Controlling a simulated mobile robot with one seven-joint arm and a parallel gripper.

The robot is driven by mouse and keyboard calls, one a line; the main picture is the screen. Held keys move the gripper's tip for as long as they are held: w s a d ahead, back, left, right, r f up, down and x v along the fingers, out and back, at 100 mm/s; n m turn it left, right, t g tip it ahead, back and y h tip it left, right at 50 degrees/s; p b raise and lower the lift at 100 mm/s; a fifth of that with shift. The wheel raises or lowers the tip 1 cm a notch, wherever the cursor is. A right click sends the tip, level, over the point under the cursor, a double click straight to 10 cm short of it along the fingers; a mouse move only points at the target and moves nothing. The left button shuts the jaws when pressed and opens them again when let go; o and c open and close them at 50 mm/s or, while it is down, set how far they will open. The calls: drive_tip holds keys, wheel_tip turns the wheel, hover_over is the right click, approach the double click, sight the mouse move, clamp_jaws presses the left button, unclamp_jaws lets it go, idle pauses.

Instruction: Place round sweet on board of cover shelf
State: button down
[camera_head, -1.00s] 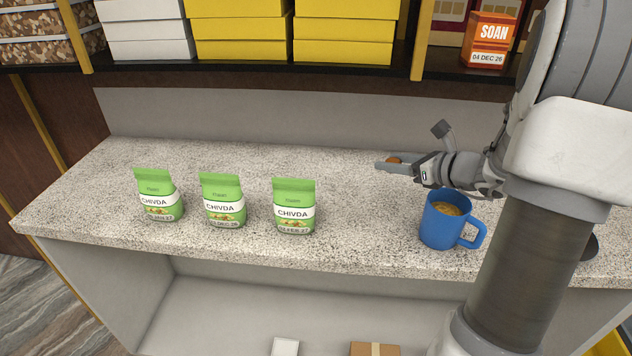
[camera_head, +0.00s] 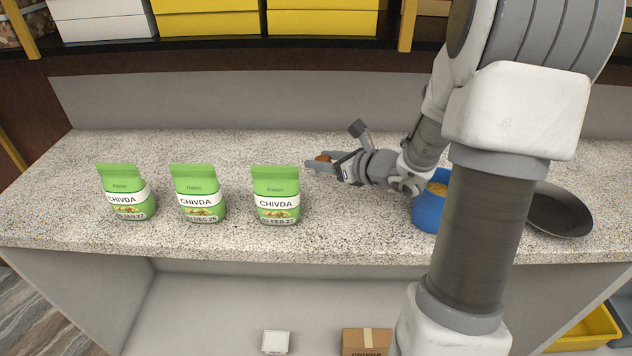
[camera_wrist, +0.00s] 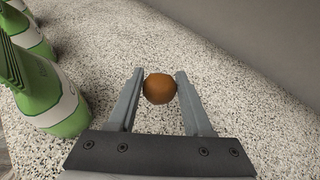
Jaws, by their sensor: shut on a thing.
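The round sweet (camera_wrist: 159,88) is a small orange-brown ball. In the wrist view it sits between the two fingertips of my gripper (camera_wrist: 158,90), which is shut on it. In the head view the sweet (camera_head: 322,158) shows at the tip of my gripper (camera_head: 320,163), over the speckled counter (camera_head: 340,225), just behind and right of the rightmost green packet. How high the sweet is above the counter is hard to tell. A cover shelf or its board cannot be made out in these frames.
Three green chivda packets (camera_head: 277,195) stand in a row left of my gripper. A blue mug (camera_head: 428,212) stands partly behind my arm, with a dark pan (camera_head: 556,210) to its right.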

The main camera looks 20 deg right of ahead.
sight(317, 186)
drive_tip(key=shift+w+a+f, duration=0.15)
drive_tip(key=shift+a+f, duration=0.35)
drive_tip(key=shift+a, duration=0.2)
drive_tip(key=shift+f+b, duration=0.65)
drive_tip(key=shift+f, duration=1.25)
drive_tip(key=shift+f, duration=0.15)
drive_tip(key=c, duration=0.8)
unclamp_jaws()
drive_tip(key=shift+f+b, duration=0.1)
drive_tip(key=shift+b, duration=0.2)
drive_tip(key=o, duration=0.5)
drive_tip(key=shift+r, duration=0.2)
